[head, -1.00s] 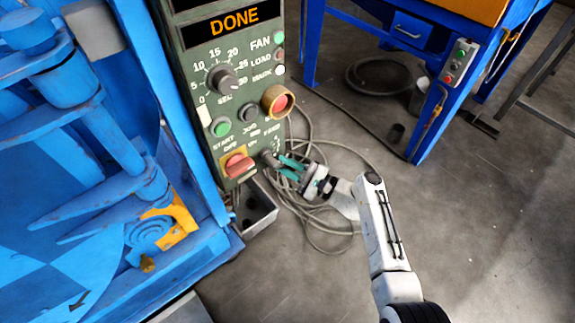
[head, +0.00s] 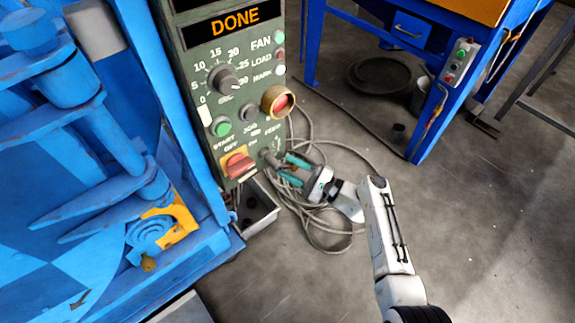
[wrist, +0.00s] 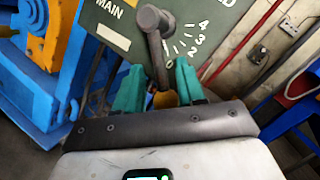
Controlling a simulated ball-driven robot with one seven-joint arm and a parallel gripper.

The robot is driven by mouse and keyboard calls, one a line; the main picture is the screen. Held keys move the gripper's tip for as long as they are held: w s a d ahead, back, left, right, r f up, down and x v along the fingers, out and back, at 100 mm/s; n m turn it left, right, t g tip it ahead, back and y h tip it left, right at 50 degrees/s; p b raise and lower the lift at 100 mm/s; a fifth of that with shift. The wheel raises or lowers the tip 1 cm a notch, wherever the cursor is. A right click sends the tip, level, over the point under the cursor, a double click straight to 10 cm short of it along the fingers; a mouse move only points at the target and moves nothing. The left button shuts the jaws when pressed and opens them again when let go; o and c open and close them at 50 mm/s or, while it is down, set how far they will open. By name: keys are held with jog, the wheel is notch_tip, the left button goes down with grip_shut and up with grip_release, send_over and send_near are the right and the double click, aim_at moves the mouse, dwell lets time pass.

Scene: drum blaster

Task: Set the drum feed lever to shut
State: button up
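The feed lever (head: 270,159) is a grey knob-and-arm at the lower right of the green control panel (head: 186,75). In the wrist view the lever (wrist: 158,45) hangs down from its pivot, left of the 0 end of a scale running up to 4. My gripper (head: 291,170) is just right of the lever in the head view. Its teal fingers (wrist: 160,88) are apart, with the lever's lower end between them in the picture and gaps showing on both sides. Whether either finger touches the lever cannot be told. A yellow patch shows between the fingers.
The panel also carries a red-and-yellow main switch (head: 238,165), a dial (head: 222,78) and a red stop button (head: 277,101). A blue machine (head: 75,200) stands left. Loose cables (head: 330,235) lie below my gripper. A blue bench (head: 420,75) stands behind, right.

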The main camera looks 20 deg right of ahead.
jog(key=p+v, duration=0.1)
jog(key=v, duration=0.8)
jog(key=shift+s, duration=0.2)
jog(key=shift+d, duration=0.1)
jog(key=s+a+f+n+g+h, duration=0.1)
jog(key=s+a+f+n+g, duration=0.25)
jog(key=s+n+g, duration=0.2)
jog(key=s+a+f+n+g+h, duration=0.1)
jog(key=s+a+f+n+g, duration=0.1)
jog(key=s+f+n+g, duration=0.4)
jog(key=s+d+r+n+g+h, duration=0.1)
jog(key=s+d+r+n+h, duration=0.1)
jog(key=s+h, duration=0.3)
jog(key=s+d+r+n+g+h, duration=0.1)
jog(key=s+d+n+h, duration=0.15)
jog(key=s, duration=0.45)
jog(key=s+d+r+n+h, duration=0.3)
jog(key=s+r+h, duration=0.1)
jog(key=s+r, duration=0.25)
notch_tip(320, 180, up, 23)
jog(key=p, duration=2.3)
jog(key=shift+w+d+r, duration=0.15)
jog(key=shift+d+r, duration=0.05)
jog(key=shift+d, duration=0.1)
